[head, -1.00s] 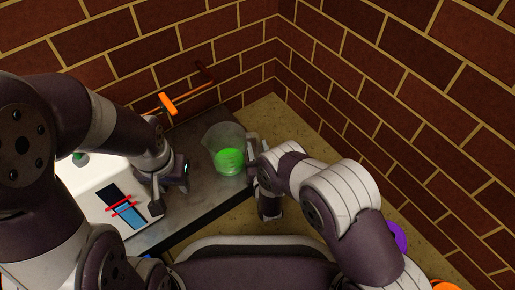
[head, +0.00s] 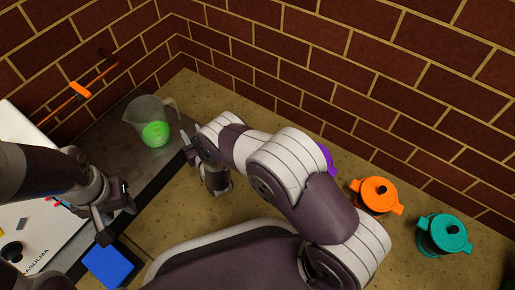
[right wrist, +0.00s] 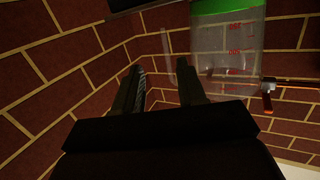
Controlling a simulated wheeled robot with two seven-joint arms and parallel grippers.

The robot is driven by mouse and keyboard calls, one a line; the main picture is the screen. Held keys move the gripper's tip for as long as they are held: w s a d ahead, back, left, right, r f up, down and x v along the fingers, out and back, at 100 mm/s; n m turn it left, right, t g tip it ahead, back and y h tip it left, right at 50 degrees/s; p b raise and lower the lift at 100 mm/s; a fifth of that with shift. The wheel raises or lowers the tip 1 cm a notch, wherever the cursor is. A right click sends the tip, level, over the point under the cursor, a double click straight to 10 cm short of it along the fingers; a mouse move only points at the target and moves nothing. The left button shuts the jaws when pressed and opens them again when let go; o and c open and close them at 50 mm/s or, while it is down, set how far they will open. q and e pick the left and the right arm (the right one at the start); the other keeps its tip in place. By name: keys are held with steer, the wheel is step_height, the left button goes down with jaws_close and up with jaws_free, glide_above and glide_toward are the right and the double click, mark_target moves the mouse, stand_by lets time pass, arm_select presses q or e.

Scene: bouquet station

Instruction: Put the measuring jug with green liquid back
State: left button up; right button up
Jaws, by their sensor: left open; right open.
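The clear measuring jug (head: 143,109) with green liquid stands upright on the dark grey worktop in the head view, its handle toward the right. It also shows in the right wrist view (right wrist: 228,50), upside down, right of the fingers. My right gripper (head: 187,143) is open and empty, just in front and to the right of the handle. Its fingers show in the right wrist view (right wrist: 160,80), apart, with the clear handle just beyond them. My left gripper (head: 117,215) is open and empty over the right edge of the white machine, in front of the jug.
A white machine (head: 45,225) stands at left. A blue block (head: 108,264) is at front left. Orange (head: 377,194) and teal (head: 444,235) lidded pots stand on the speckled surface at right.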

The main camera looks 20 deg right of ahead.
steer(key=d+r+g+h, duration=0.1)
steer(key=d+r+g, duration=0.5)
steer(key=r, duration=0.3)
steer(key=s+d+r+g, duration=0.3)
steer(key=s+d, duration=0.1)
steer(key=s, duration=0.5)
steer(key=s+d+r+g+h, duration=0.1)
steer(key=s+d+r+g, duration=0.2)
steer(key=s, duration=0.6)
steer(key=s+d+r+m+g+h, duration=0.1)
steer(key=s+d+r+g, duration=0.2)
steer(key=s, duration=0.6)
steer(key=shift+s+d+r, duration=0.25)
steer(key=shift+d, duration=0.8)
